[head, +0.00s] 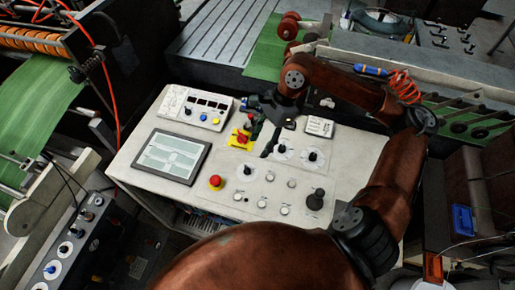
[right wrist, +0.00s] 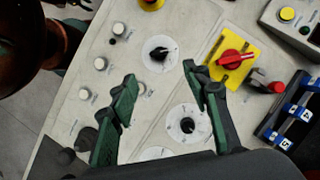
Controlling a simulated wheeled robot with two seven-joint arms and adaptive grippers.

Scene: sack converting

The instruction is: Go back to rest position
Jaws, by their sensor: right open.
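My right gripper (head: 260,137) hangs over the upper middle of the light grey control console (head: 150,146). It is just right of a red rotary switch on a yellow plate (head: 241,139). In the right wrist view the two green-padded fingers of my right gripper (right wrist: 159,73) are spread apart with nothing between them. Below them are the console face and a black knob on a white dial (right wrist: 159,53). The yellow plate with its red switch (right wrist: 232,59) is beside the right finger. My right arm reaches across the console's right side. My left gripper is not in view.
The console carries a screen (head: 171,157), a red mushroom button (head: 215,182), a small button box (head: 194,109) and a black joystick (head: 315,199). Rollers with green web (head: 35,112) stand at left. A machine rail with an orange coiled hose (head: 405,88) runs behind at right.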

